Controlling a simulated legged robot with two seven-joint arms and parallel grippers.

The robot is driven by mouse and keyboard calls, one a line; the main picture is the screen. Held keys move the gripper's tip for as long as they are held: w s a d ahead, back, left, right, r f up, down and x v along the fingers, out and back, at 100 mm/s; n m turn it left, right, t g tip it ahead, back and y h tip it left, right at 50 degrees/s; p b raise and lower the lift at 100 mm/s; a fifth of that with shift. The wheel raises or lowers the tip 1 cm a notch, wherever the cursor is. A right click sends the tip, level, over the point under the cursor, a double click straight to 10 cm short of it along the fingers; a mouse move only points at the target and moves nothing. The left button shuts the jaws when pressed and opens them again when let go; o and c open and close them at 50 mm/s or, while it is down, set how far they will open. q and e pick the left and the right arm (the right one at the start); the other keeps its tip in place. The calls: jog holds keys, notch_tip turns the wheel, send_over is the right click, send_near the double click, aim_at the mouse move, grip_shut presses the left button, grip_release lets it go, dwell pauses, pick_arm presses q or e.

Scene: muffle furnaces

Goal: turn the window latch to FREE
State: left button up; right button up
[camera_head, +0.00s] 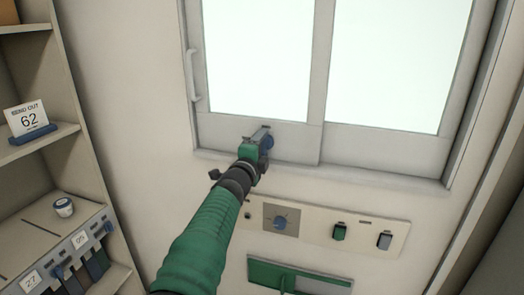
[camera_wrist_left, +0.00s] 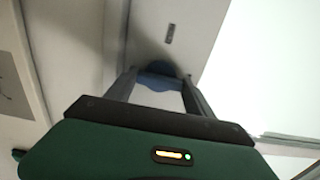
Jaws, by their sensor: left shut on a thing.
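The window latch is a small blue knob (camera_head: 268,142) on the lower frame of the window's left sash (camera_head: 225,130). My left gripper (camera_head: 261,136) reaches up to it from below and is shut on it. The left wrist view shows the blue latch (camera_wrist_left: 158,68) between the two dark fingers of the gripper (camera_wrist_left: 158,80). The gripper hides part of the latch in the head view. A small dark mark (camera_wrist_left: 169,34) shows on the pale frame beyond the latch; I cannot read it. My right gripper is not in view.
A pale handle (camera_head: 191,75) is on the window's left edge.

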pick_arm(q)
jog(key=shift+f, duration=0.3)
jog(key=o, duration=1.1)
jog(key=shift+o, duration=1.4)
jog(key=shift+r, duration=0.1)
